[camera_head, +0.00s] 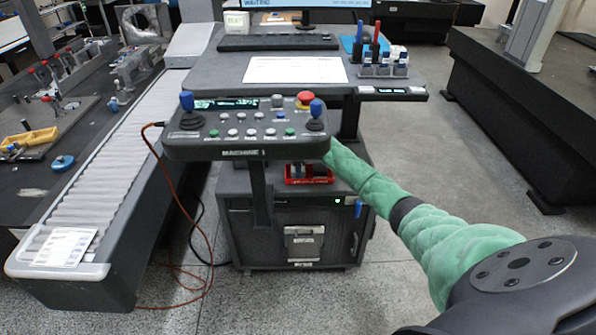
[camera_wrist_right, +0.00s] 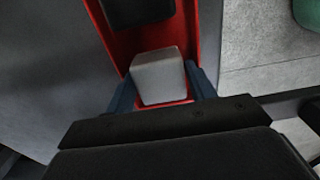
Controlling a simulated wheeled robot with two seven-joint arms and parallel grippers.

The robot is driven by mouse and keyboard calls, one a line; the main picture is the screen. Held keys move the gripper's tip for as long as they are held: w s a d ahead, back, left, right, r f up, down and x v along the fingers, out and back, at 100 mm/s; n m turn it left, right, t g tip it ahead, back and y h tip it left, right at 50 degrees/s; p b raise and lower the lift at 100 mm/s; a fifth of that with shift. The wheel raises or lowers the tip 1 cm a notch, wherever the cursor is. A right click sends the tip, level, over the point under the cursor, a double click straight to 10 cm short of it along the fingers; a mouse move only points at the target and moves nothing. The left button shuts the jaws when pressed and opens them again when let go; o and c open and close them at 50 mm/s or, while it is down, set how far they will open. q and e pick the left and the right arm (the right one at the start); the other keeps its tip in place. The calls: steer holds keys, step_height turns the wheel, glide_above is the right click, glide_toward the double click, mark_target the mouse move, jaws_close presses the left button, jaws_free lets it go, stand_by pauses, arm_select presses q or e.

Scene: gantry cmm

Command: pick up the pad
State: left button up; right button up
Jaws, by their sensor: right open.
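A light grey block, apparently the pad (camera_wrist_right: 158,76), sits in a red tray (camera_wrist_right: 184,28) in the right wrist view. My right gripper (camera_wrist_right: 163,92) is open, with one blue finger on each side of the block. I cannot tell whether the fingers touch it. In the head view my right arm reaches under the control panel to the red tray (camera_head: 309,181) on the cabinet. The panel and the arm hide most of the gripper and the block there. My left gripper is not in view.
A dark block (camera_wrist_right: 137,10) lies in the same tray, beyond the light one. The control panel (camera_head: 245,133) on its post overhangs the cabinet (camera_head: 250,222). A roller conveyor (camera_head: 100,165) stands at the left, with an orange cable (camera_head: 182,225) hanging beside it. The floor at right is clear.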

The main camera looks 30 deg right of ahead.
steer(key=c, duration=0.6)
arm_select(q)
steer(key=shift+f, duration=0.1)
arm_select(e)
steer(key=shift+r, duration=0.1)
steer(key=shift+r, duration=0.5)
steer(key=r, duration=0.1)
steer(key=r+b, duration=0.1)
steer(key=r, duration=0.1)
steer(key=shift+s+d+r, duration=0.1)
steer(key=shift+s, duration=0.1)
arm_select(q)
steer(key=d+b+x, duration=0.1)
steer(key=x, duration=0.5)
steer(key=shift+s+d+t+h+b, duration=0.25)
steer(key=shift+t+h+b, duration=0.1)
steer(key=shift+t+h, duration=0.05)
arm_select(e)
steer(key=s+r, duration=0.2)
steer(key=s, duration=0.1)
steer(key=s+d+r, duration=0.1)
steer(key=s+r, duration=0.1)
steer(key=s, duration=0.2)
steer(key=s+d+r, duration=0.1)
steer(key=s+r, duration=0.1)
steer(key=s, duration=0.2)
steer(key=shift+d+r, duration=0.15)
steer(key=shift+r, duration=0.2)
